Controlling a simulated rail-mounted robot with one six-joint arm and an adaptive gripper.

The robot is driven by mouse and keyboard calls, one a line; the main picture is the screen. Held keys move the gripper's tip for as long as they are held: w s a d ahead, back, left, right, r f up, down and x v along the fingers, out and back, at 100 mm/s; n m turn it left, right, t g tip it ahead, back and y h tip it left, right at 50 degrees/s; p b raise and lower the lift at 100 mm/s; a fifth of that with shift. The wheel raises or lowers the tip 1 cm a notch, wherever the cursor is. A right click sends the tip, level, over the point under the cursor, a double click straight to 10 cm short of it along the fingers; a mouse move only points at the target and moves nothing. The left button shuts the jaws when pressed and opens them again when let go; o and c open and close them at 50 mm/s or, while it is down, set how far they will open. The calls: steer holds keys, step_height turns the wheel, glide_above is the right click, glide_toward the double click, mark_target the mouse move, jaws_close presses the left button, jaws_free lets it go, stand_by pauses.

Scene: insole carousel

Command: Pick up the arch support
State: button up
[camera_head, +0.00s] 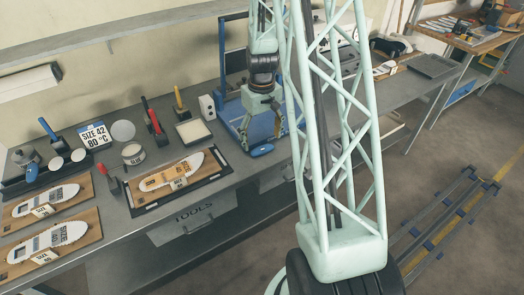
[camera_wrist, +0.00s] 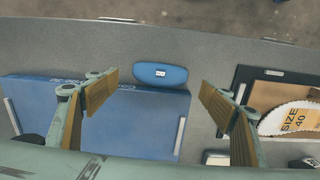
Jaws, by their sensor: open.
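The arch support appears to be a small blue oval piece (camera_head: 262,150) with a white label, lying on the grey bench near its front edge. In the wrist view the blue oval (camera_wrist: 160,74) lies flat between the two fingers, nearer the far side. My gripper (camera_head: 263,113) hangs above the bench behind the oval. In the wrist view my gripper (camera_wrist: 160,86) is open, with its yellow-brown pads wide apart and nothing held. The gap in height to the oval is hard to tell.
A blue base (camera_wrist: 125,125) with lettering is close beside the oval. A dark-framed board with an insole (camera_head: 172,170) is to the left; it shows at right in the wrist view (camera_wrist: 290,120). Tools and a size sign (camera_head: 97,136) stand farther left. A drawer (camera_head: 195,217) is below.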

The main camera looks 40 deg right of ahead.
mark_target(262, 148)
steer(key=shift+f, duration=1.8)
steer(key=shift+c, duration=0.3)
steer(key=c, duration=0.7)
steer(key=shift+c, duration=0.2)
